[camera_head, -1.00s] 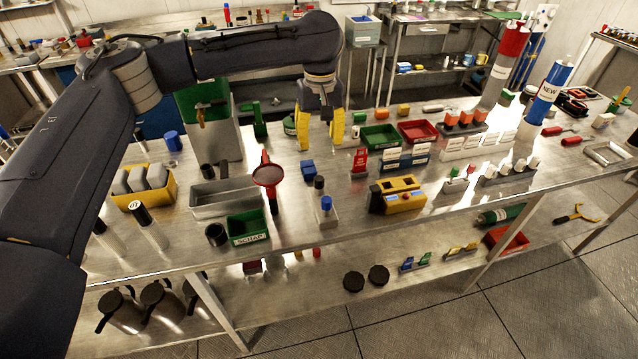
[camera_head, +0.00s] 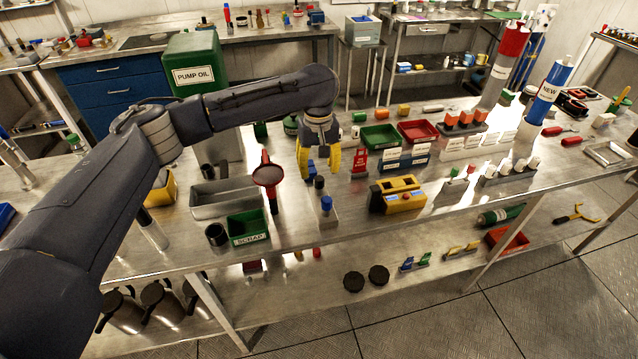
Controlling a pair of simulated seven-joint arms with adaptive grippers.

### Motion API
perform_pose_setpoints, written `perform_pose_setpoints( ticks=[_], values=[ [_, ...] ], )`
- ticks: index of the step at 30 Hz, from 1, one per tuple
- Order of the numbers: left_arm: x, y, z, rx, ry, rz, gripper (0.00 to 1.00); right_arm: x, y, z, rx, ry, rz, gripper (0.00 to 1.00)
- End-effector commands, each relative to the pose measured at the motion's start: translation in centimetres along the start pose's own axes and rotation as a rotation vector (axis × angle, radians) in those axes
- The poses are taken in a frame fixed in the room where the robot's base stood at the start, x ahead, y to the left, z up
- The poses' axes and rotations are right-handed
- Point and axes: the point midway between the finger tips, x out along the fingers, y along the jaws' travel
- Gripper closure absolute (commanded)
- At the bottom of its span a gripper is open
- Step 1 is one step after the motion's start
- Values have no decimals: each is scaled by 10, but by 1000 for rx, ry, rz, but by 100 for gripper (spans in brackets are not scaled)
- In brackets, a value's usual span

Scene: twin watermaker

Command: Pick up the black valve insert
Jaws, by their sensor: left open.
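A small black-topped piece (camera_head: 319,182) stands upright on a pale holder (camera_head: 327,219) in the middle of the table, behind a blue-topped piece (camera_head: 326,203). It looks like the black valve insert, though it is too small to be sure. My left gripper (camera_head: 321,173) points down just above and behind it, its yellow fingers apart with nothing held. In this view the fingertips come close to the black top; I cannot tell whether they touch it. My right gripper is not in view.
A red funnel-like piece (camera_head: 267,176) on a stand and a green SCRAP bin (camera_head: 248,228) are left of the holder. A red tag stand (camera_head: 360,163) and a yellow device (camera_head: 398,195) are to the right. Bare table lies in front of the holder.

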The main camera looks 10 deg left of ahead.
Motion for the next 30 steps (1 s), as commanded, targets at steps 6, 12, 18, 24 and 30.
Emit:
perform_pose_setpoints(
  ticks=[6,12,18,24,30],
  values=[
    [9,0,1,1,-2,-1,49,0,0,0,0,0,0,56],
    [31,2,2,0,-4,0,49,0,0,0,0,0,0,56],
    [49,1,2,0,-2,0,49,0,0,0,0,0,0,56],
    [55,1,1,0,1,0,49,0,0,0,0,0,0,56],
    [55,1,1,0,0,0,48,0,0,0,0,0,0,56]
  ],
)
